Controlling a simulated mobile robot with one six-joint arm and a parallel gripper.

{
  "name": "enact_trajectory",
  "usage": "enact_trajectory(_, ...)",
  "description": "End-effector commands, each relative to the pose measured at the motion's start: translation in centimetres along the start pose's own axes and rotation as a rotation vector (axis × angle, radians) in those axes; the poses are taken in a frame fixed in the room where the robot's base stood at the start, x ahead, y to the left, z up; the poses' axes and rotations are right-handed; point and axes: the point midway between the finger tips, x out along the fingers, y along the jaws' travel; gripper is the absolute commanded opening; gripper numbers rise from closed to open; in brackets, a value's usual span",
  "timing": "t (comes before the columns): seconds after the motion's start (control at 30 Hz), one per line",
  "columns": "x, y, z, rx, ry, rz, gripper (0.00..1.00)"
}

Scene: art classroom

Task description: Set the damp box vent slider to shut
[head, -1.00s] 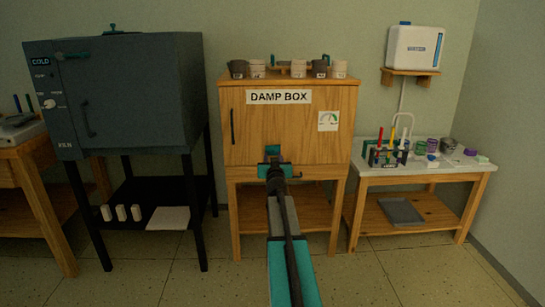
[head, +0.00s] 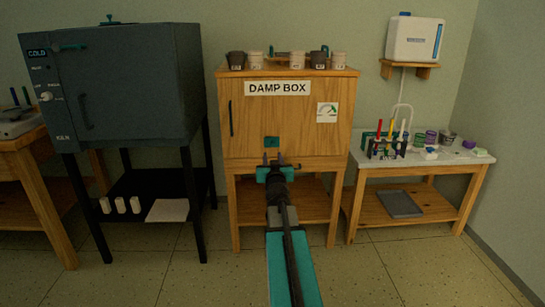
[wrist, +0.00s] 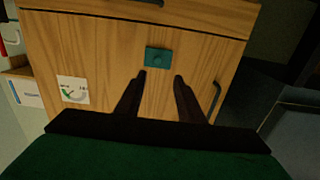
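The damp box (head: 335,140) is a wooden cabinet with a labelled front. A small teal plate (head: 272,142) sits low on its front; in the wrist view the plate (wrist: 158,57) has a round knob or dot. I cannot tell whether this is the vent slider. A dial label (head: 327,112) is on the right of the front. Teal parts (head: 271,50) also show on top, partly hidden behind pots. My gripper (head: 273,158) is open and empty, just below the plate in the head view; its fingers (wrist: 160,77) are apart, with the plate beyond them.
Several pots (head: 297,60) stand on the box top. A black door handle (head: 231,118) is on the front's left. A dark kiln (head: 130,90) stands left. A side table (head: 460,158) with a pen rack (head: 385,148) and cups stands right. The floor in front is clear.

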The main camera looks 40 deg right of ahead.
Motion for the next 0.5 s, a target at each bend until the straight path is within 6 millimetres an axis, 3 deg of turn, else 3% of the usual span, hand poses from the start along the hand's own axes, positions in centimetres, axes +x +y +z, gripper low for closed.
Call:
enact_trajectory(0.2, -1.8, 0.0, 0.0, 0.000, 0.000, 0.000, 0.35)
enact_trajectory(0.5, -2.5, -0.1, 0.0, 0.000, 0.000, 0.000, 0.35)
